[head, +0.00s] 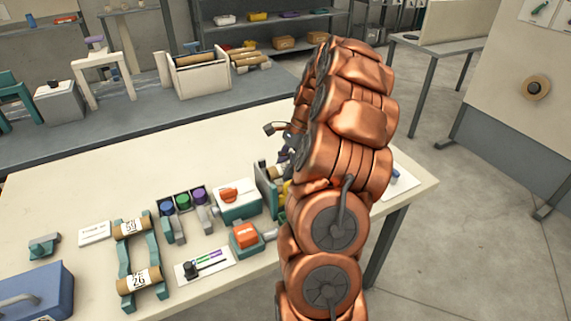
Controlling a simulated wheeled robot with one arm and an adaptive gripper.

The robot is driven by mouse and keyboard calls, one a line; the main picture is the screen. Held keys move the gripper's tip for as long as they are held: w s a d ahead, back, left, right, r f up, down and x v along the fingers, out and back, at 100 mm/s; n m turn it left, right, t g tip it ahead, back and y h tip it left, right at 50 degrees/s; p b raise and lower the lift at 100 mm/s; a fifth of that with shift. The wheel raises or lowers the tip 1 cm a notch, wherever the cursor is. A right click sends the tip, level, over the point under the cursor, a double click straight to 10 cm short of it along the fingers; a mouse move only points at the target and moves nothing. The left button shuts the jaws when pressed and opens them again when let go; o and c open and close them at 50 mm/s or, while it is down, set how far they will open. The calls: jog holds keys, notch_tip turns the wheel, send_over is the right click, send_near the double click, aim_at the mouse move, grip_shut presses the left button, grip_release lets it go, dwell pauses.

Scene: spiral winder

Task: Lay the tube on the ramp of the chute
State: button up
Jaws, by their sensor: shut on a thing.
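My copper arm stands in front of the right part of the table. My dark gripper (288,150) shows only in part at its left side, and its fingertips are mostly hidden. It is shut on what looks like a brown cardboard tube (278,172), of which only a small piece shows. This piece is at a teal stand (267,192), which the arm partly covers. Two more tubes, marked 59 (130,227) and 26 (139,281), lie across a teal two-railed rack (124,256). I cannot tell for sure which teal piece is the chute's ramp.
On the table (80,192) are a white-topped teal box with an orange knob (238,200), an orange block on a teal base (245,236), a holder with coloured caps (183,203) and a blue case (35,293). The table's back left is clear.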

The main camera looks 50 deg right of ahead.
jog(key=shift+f, duration=0.6)
jog(key=o, duration=0.9)
jog(key=shift+r, duration=0.7)
jog(key=shift+d+r, duration=0.2)
jog(key=shift+r, duration=0.05)
jog(key=shift+b+v, duration=1.4)
jog(key=shift+v, duration=4.2)
jog(key=shift+s, duration=0.1)
